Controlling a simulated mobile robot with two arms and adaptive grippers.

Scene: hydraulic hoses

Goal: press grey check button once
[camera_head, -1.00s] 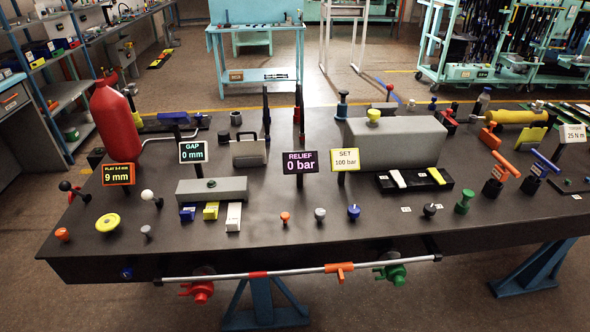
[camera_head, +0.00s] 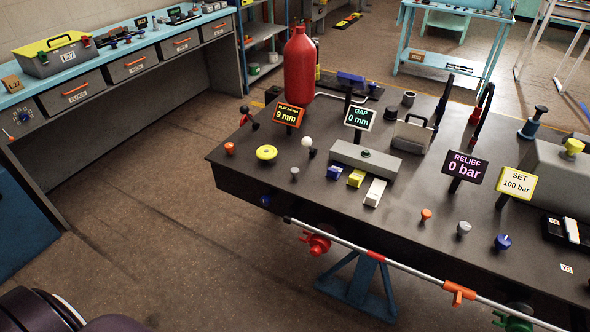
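Two grey buttons stand on the dark bench (camera_head: 330,220). One grey button (camera_head: 463,229) is between an orange button (camera_head: 426,215) and a blue button (camera_head: 502,241), in front of the RELIEF 0 bar sign (camera_head: 464,170). A smaller grey button (camera_head: 294,173) is at the left end, near a yellow round knob (camera_head: 266,153). No readable label tells which is the check button. Nothing touches either one. Neither of my grippers is in view.
A rail (camera_head: 400,267) with red and orange fittings runs along the bench's front edge. A red bottle (camera_head: 300,65) stands at the back left. A workbench with drawers (camera_head: 125,67) is at upper left. The floor (camera_head: 150,190) between is clear.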

